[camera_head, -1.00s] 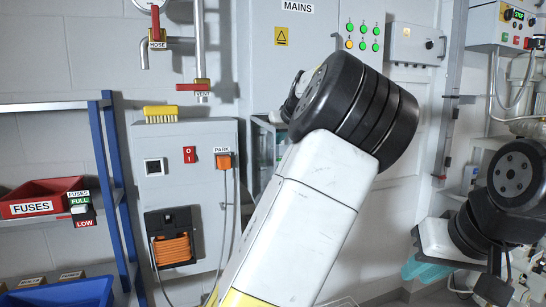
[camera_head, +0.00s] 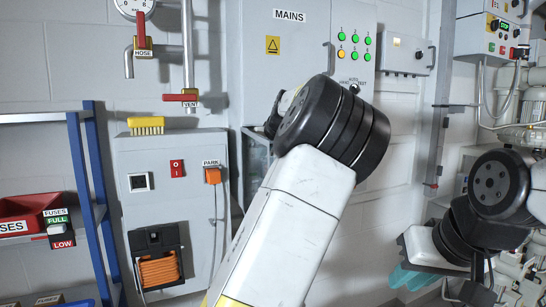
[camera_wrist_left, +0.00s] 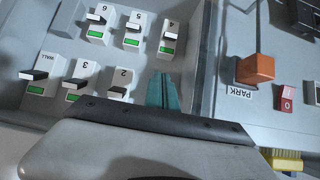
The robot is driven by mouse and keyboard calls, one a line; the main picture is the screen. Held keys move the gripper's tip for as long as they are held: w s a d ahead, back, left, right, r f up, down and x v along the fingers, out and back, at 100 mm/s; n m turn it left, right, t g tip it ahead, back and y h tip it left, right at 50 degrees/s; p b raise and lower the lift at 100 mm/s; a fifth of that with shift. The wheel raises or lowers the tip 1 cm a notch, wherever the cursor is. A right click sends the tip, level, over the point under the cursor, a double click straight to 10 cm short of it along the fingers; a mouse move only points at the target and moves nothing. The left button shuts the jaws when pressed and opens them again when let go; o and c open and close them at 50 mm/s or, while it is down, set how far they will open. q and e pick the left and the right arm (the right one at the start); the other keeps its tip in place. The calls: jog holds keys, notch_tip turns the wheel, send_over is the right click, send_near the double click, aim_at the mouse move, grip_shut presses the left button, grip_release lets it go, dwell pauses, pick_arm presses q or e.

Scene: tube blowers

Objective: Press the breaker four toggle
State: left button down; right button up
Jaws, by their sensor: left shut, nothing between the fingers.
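The breaker four toggle (camera_wrist_left: 169,36) shows in the left wrist view, upside down, with a white lever and a green label at the end of its row on a grey panel. My left gripper (camera_wrist_left: 164,92) has its teal fingers shut and empty, pointing at the panel, below breaker four in the picture. Whether the fingertips touch the panel I cannot tell. In the head view, my left wrist hides the fingers and the breakers. My right gripper (camera_head: 404,276) hangs at the lower right, with teal fingers partly covered by my arm; its opening is unclear.
Other breaker toggles (camera_wrist_left: 132,40) sit close beside breaker four. The grey PARK box (camera_head: 190,240) with its orange plug (camera_head: 212,175) stands left of my left arm. The MAINS cabinet (camera_head: 300,60) is behind it. A blue shelf (camera_head: 85,190) holds a red FUSES bin (camera_head: 28,208).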

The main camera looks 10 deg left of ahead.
pick_arm(q)
jog(key=x, duration=0.7)
jog(key=shift+s, duration=0.1)
jog(key=shift+s+d+f, duration=0.15)
jog(key=shift+s+f, duration=0.05)
jog(key=shift+f, duration=0.4)
jog(key=shift+s+d+f, duration=0.2)
jog(key=shift+f, duration=0.45)
jog(key=shift+s+d+f, duration=0.15)
jog(key=shift+s+f, duration=0.05)
jog(key=shift+f, duration=0.4)
